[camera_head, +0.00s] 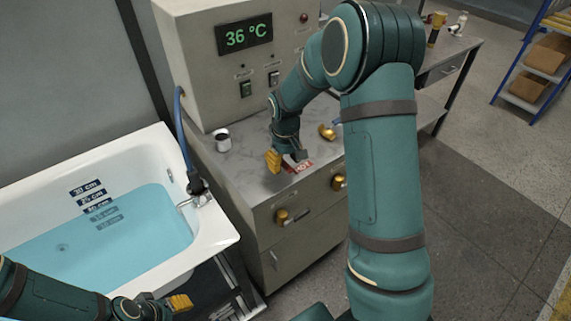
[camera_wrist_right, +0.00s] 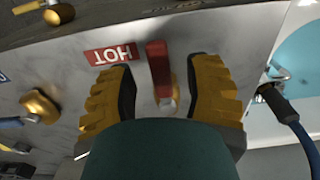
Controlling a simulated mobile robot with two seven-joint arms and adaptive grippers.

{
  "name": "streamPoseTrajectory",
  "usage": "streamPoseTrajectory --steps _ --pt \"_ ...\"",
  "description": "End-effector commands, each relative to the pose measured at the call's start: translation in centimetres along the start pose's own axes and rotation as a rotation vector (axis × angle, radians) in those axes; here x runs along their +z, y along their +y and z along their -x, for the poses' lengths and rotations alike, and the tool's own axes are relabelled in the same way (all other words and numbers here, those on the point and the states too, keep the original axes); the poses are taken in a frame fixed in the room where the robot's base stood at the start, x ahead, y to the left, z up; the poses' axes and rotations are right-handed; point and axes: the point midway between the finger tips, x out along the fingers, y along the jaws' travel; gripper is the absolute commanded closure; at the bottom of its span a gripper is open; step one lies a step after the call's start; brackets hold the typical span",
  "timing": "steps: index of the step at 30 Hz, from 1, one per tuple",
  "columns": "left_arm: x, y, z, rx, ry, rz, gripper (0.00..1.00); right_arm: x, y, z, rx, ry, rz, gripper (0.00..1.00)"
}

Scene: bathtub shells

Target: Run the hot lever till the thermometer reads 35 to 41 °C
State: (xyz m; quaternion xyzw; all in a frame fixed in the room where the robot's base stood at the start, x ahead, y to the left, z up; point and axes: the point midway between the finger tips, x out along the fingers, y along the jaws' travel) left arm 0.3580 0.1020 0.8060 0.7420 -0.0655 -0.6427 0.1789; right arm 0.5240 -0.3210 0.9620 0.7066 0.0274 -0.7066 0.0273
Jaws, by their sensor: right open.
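The thermometer display (camera_head: 245,35) on the cabinet reads 36 °C in green. In the right wrist view, the red hot lever (camera_wrist_right: 158,68) stands between the two yellow fingers of my right gripper (camera_wrist_right: 160,85), with gaps visible on both sides. The red HOT label (camera_wrist_right: 110,54) lies beside it; the label also shows in the head view (camera_head: 302,166).
A blue hose (camera_head: 181,130) runs from the cabinet to the tub fitting. A white cup (camera_head: 222,140) and a brass knob (camera_head: 327,132) are on the counter (camera_head: 245,165).

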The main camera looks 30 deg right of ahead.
Motion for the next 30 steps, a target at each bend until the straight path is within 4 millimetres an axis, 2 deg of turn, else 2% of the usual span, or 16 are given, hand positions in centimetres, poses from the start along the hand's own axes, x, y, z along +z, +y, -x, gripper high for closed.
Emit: streamPoseTrajectory --steps 4,12,13,17,30 --pt "0.06 -0.03 -0.09 0.000 -0.001 -0.001 0.53 0.02 -0.03 -0.77 0.000 -0.001 0.000 0.50" --pt "0.06 -0.02 -0.08 0.000 -0.001 0.000 0.53 0.01 -0.03 -0.81 0.000 0.000 0.001 0.50" --pt "0.05 -0.02 -0.08 0.000 -0.001 0.000 0.53 0.01 -0.03 -0.81 0.000 0.000 0.001 0.54" --pt "0.05 -0.03 -0.08 0.000 -0.001 0.000 0.53 0.01 -0.03 -0.80 0.000 0.000 0.001 1.00" --pt "0.04 -0.03 -0.10 0.000 -0.001 0.000 0.53 0.04 0.04 -0.86 -0.001 -0.001 0.013 1.00"
